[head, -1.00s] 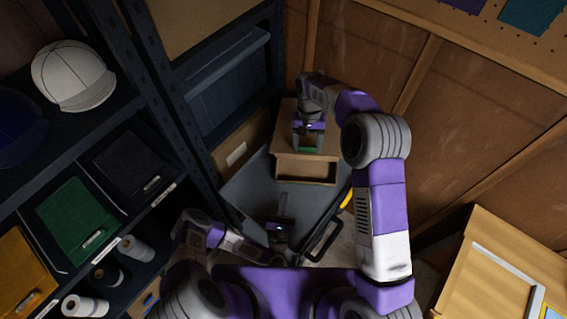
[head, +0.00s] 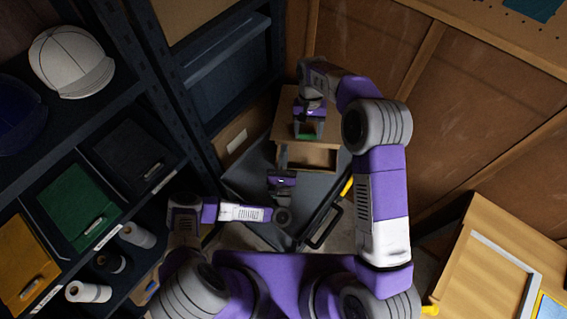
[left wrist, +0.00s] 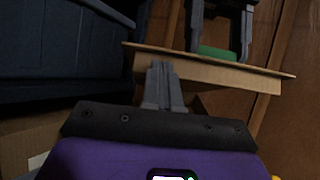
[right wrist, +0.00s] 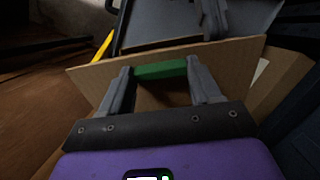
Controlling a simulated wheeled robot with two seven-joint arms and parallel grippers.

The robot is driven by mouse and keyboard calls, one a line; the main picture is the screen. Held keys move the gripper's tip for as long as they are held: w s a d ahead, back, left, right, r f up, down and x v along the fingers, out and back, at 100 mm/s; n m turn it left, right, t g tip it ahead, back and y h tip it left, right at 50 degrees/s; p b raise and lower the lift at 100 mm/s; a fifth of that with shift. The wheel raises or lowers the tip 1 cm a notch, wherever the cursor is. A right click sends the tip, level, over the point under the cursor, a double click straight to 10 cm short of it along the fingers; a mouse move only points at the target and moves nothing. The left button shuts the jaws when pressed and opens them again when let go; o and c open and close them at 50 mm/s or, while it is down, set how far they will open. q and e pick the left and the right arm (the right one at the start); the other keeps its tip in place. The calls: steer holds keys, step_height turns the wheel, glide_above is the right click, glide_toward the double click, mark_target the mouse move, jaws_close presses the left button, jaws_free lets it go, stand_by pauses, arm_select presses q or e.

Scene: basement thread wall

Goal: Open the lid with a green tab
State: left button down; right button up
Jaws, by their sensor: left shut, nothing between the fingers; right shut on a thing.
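A cardboard box with a lid (head: 287,128) stands in the back corner; the lid also shows edge-on in the left wrist view (left wrist: 215,66). The lid's green tab (right wrist: 160,70) lies between my right gripper's fingers (right wrist: 163,82), which are shut on it; it is small in the head view (head: 307,137).
A shelf on the left holds a white cap (head: 70,60), a green bin (head: 78,213), a yellow bin (head: 22,265) and rolls (head: 88,291). Blue-grey bins stand behind. A grey surface lies in front of the box. A wooden board (head: 495,255) is at right.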

arm_select(q)
steer(key=shift+w+r, duration=0.15)
steer(key=shift+r, duration=0.3)
